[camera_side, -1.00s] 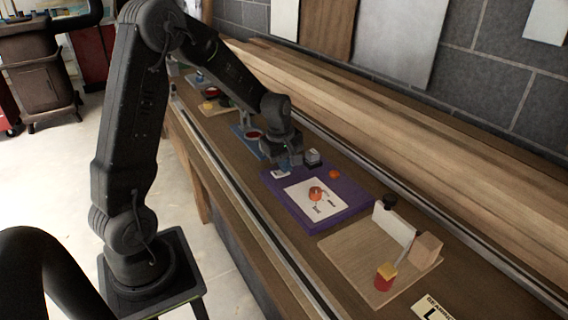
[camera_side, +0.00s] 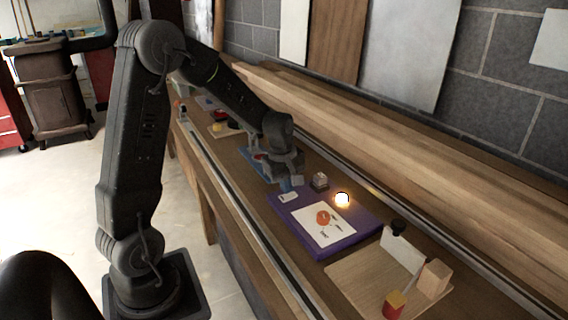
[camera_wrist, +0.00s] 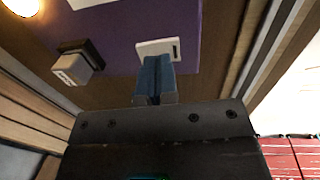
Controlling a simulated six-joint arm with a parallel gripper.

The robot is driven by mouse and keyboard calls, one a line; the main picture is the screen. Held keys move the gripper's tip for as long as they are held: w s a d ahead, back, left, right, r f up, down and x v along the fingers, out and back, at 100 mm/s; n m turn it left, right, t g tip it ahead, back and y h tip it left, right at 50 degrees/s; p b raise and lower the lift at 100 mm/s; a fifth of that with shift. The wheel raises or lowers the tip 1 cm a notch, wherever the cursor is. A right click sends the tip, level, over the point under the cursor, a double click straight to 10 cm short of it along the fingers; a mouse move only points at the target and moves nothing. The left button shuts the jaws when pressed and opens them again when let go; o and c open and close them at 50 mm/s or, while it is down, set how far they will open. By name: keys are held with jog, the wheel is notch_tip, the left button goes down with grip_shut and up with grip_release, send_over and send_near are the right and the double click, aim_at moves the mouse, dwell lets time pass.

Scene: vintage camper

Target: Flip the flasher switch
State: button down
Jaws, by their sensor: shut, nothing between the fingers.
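A purple board (camera_side: 353,235) on the bench carries a small white switch plate (camera_side: 289,197) at its far left corner. The flasher switch plate also shows in the wrist view (camera_wrist: 150,48), with a dark slot towards its right end. An amber lamp (camera_side: 342,199) on the board glows bright; its glow shows at the corner of the wrist view (camera_wrist: 20,7). My gripper (camera_wrist: 157,64) is shut and empty, its blue fingers overlapping the near edge of the plate in the wrist view. I cannot tell whether they touch it. The switch's lever position is unclear.
A white card (camera_side: 323,226) with an orange picture lies on the board. A small dark-based block (camera_side: 320,181) stands beside the board. A wooden board (camera_side: 372,283) with a white panel and blocks lies at the near right. A metal rail runs along each side.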

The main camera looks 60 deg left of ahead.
aim_at(286, 196)
notch_tip(286, 196, up, 13)
jog(key=s, duration=0.1)
jog(key=shift+s+f, duration=0.2)
jog(key=shift+s, duration=0.05)
jog(key=shift+w, duration=0.7)
jog(key=shift+f, duration=0.1)
jog(key=f, duration=0.4)
jog(key=w+f, duration=0.1)
jog(key=f, duration=0.8)
jog(key=shift+w+f, duration=0.35)
jog(key=shift+f, duration=0.05)
